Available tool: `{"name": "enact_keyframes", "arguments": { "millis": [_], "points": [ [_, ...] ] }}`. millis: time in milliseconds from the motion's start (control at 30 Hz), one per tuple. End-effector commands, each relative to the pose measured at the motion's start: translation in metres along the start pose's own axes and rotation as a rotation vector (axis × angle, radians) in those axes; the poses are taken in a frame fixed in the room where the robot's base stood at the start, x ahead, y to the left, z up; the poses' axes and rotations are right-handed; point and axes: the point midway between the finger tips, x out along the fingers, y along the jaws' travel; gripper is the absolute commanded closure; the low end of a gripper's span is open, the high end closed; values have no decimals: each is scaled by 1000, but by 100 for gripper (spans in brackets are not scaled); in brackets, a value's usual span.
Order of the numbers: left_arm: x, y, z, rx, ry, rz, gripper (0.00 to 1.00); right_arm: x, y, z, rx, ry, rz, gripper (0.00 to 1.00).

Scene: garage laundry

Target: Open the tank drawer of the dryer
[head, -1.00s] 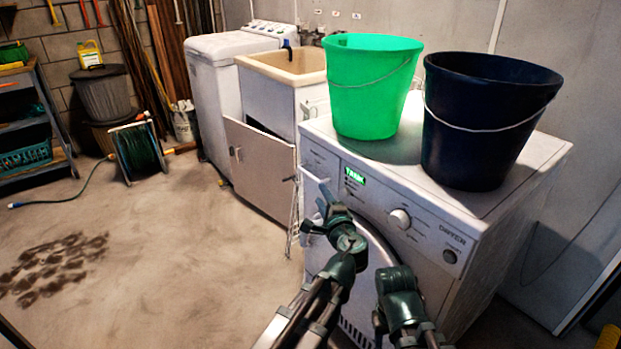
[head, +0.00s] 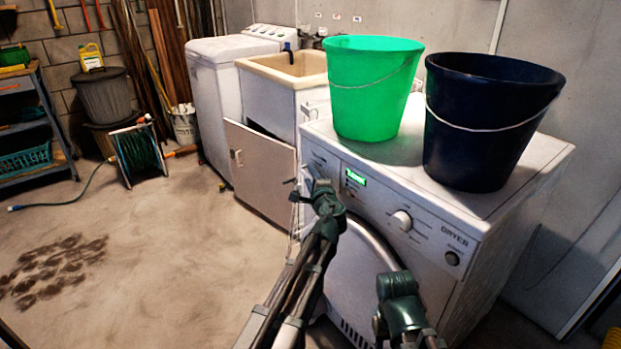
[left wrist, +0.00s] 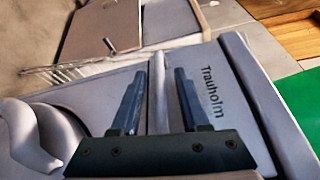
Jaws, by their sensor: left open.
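The white dryer (head: 440,235) stands right of centre in the head view. Its tank drawer front (head: 322,159) is at the upper left of the dryer's face, partly hidden by my gripper. In the left wrist view the drawer front (left wrist: 222,95) bears the name "Trauholm". My left gripper (head: 309,181) is at the lower edge of this panel. In the left wrist view its two fingers (left wrist: 160,80) are apart, one on each side of a raised strip along the panel's edge. Nothing is clearly gripped. I cannot tell whether the fingers touch it. My right gripper's fingers are not seen.
A green bucket (head: 370,90) and a dark blue bucket (head: 485,125) stand on the dryer. A sink cabinet with an open door (head: 258,172) is left of the dryer. A hose reel (head: 138,152) stands farther back. The floor at left is mostly clear.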

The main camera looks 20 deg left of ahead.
Motion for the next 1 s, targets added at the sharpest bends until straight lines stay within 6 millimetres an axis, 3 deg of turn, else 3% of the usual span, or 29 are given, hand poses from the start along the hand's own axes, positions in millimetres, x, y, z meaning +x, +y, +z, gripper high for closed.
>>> {"name": "enact_keyframes", "arguments": {
  "millis": [200,433,467,1000],
  "points": [
    [0,0,0,0,0,0,57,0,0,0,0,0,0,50],
    [0,0,0,0,0,0,98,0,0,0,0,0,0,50],
    [0,0,0,0,0,0,100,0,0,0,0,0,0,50],
    [-1,0,0,0,0,0,100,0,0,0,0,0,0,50]
  ]
}}
